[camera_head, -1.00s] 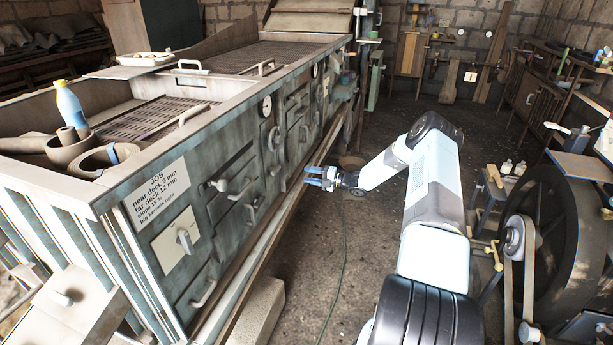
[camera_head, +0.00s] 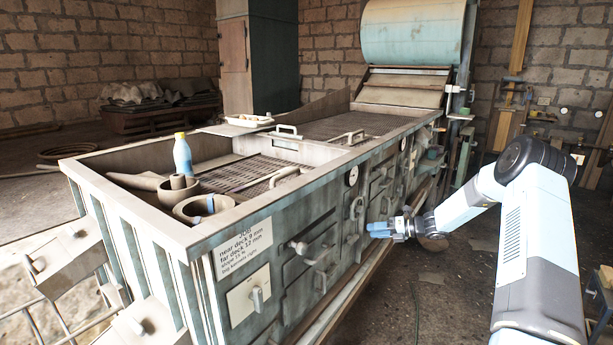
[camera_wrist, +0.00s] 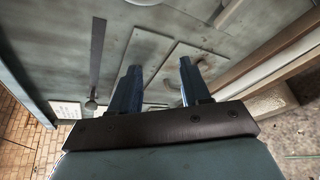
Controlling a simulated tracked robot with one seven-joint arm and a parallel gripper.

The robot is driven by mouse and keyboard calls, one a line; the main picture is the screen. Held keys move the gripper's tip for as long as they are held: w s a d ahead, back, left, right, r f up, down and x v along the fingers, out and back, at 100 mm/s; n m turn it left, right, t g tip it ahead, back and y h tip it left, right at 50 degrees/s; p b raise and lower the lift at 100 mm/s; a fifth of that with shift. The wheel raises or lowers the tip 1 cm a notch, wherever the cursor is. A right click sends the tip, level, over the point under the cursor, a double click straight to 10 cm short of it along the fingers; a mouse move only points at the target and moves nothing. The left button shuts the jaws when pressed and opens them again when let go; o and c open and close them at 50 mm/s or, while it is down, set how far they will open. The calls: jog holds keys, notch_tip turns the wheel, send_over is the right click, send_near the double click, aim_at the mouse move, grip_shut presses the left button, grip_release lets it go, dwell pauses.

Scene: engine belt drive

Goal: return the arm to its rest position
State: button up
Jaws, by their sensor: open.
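My arm (camera_head: 467,207) reaches out from the lower right of the head view and bends at the elbow. It ends at my gripper (camera_head: 379,229), which is beside the front side of the long grey-green machine (camera_head: 330,215). In the wrist view my gripper (camera_wrist: 158,82) shows two blue fingers spread apart with nothing between them. Behind the fingers is the machine's panel with hatches and handles. Whether the fingertips touch the panel cannot be told; I see no grip on anything.
On the machine's near deck stand a yellow-capped bottle (camera_head: 182,155) and bowls (camera_head: 203,208). Handles (camera_head: 257,299) and a dial (camera_head: 352,176) jut from its front. A thin hose (camera_head: 417,310) lies on the floor. Open floor lies right of the machine.

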jog(key=s+a+r+n+g+h, duration=0.2)
jog(key=s+a+r+n+h, duration=0.2)
jog(key=s+r+n, duration=0.65)
jog(key=s+a+r+n+g+h, duration=0.1)
jog(key=s+a+r+n+h, duration=0.3)
jog(key=s+r+n, duration=0.7)
jog(key=s+d+r+n+t+h, duration=0.1)
jog(key=s+r+n+h, duration=0.1)
jog(key=s, duration=0.8)
jog(key=s+d+r+n+t+h, duration=0.1)
jog(key=s+r+n, duration=0.3)
jog(key=s, duration=0.6)
jog(key=s+d+r+n+t+h, duration=0.1)
jog(key=s+d+r+n+h, duration=0.2)
jog(key=s, duration=0.8)
jog(key=r+n, duration=0.1)
jog(key=n, duration=0.1)
jog(key=shift+d+n+t, duration=0.25)
jog(key=shift+n+t, duration=0.1)
jog(key=shift+t, duration=0.05)
